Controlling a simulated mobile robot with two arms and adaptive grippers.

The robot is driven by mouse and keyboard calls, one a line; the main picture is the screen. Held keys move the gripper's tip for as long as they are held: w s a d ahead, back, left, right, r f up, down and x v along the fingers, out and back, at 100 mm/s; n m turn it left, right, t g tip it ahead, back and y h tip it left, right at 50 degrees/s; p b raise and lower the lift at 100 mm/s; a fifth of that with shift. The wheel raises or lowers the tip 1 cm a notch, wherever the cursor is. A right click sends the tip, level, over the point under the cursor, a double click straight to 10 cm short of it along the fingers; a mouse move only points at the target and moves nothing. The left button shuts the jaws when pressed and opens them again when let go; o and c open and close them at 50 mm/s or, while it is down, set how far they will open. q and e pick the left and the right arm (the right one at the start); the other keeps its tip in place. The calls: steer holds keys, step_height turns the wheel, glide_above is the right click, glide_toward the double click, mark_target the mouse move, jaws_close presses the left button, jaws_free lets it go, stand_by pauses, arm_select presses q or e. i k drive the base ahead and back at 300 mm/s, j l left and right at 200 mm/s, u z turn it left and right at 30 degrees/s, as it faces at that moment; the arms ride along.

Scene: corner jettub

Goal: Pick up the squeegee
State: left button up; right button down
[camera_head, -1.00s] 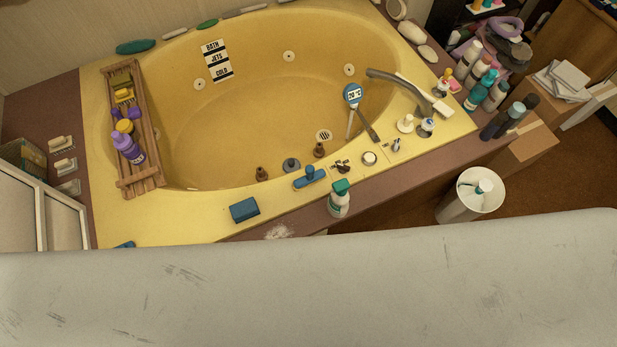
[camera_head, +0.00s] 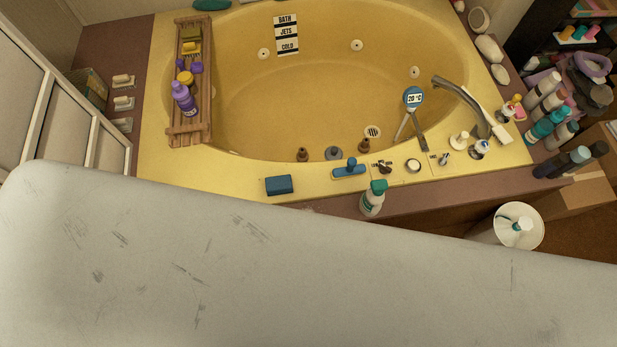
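I cannot clearly make out a squeegee. A blue tool with a flat base and a raised grip (camera_head: 348,169) lies on the front rim of the yellow tub (camera_head: 330,95); I cannot tell if it is the squeegee. A blue block (camera_head: 279,185) lies to its left on the same rim. Neither of my grippers is in view. A large pale scuffed surface, seemingly part of my own body, fills the bottom of the view and hides what is behind it.
A wooden caddy (camera_head: 204,130) with a purple bottle (camera_head: 184,98) spans the tub's left side. A teal-capped spray bottle (camera_head: 372,200) stands at the front edge. The faucet (camera_head: 462,98) and several bottles are at right. A white bin (camera_head: 520,222) stands below.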

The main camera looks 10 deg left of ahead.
mark_target(352, 168)
steer(key=u, duration=0.35)
steer(key=k+l+u, duration=0.1)
steer(key=l+u, duration=0.2)
steer(key=u, duration=0.15)
steer(key=k+l+u, duration=0.1)
steer(key=l+u, duration=0.2)
steer(key=u, duration=0.15)
steer(key=k+l+u, duration=0.15)
steer(key=u, duration=0.3)
steer(key=k+l, duration=0.2)
